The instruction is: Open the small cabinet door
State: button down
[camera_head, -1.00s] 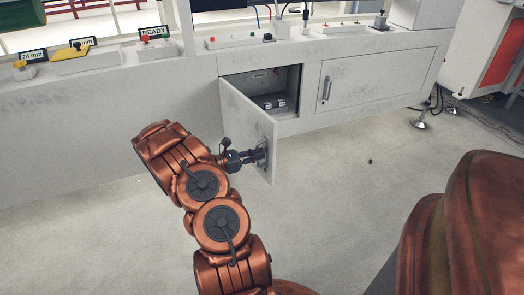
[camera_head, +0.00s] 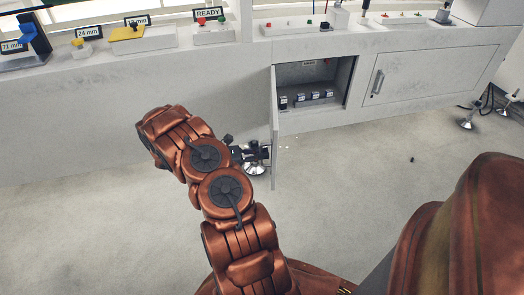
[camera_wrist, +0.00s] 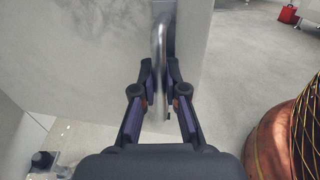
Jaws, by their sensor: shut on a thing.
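The small cabinet door (camera_head: 275,130) is swung well open on its left-hand hinge and shows nearly edge-on in the head view. In the wrist view the door's pale face (camera_wrist: 80,45) fills the upper left. Its metal bar handle (camera_wrist: 159,50) runs down between my fingers. My gripper (camera_wrist: 160,85) is shut on this handle. In the head view my gripper (camera_head: 258,153) is at the door's left side, and the handle is hard to make out there. The open cabinet (camera_head: 340,85) shows several small dark devices (camera_head: 314,97) on its floor.
A second cabinet door (camera_head: 420,72) with its own handle (camera_head: 377,82) is closed on the right. The bench top carries buttons and a READY sign (camera_head: 208,13). A metal foot (camera_head: 466,120) stands at the right. The floor (camera_head: 330,200) before the cabinet is mostly clear.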

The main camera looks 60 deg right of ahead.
jog(key=shift+w+a, duration=0.15)
jog(key=shift+w, duration=0.25)
jog(key=c, duration=1.6)
grip_release()
jog(key=o, duration=0.4)
jog(key=shift+s, duration=0.1)
jog(key=v, duration=1.2)
jog(key=shift+r, duration=0.15)
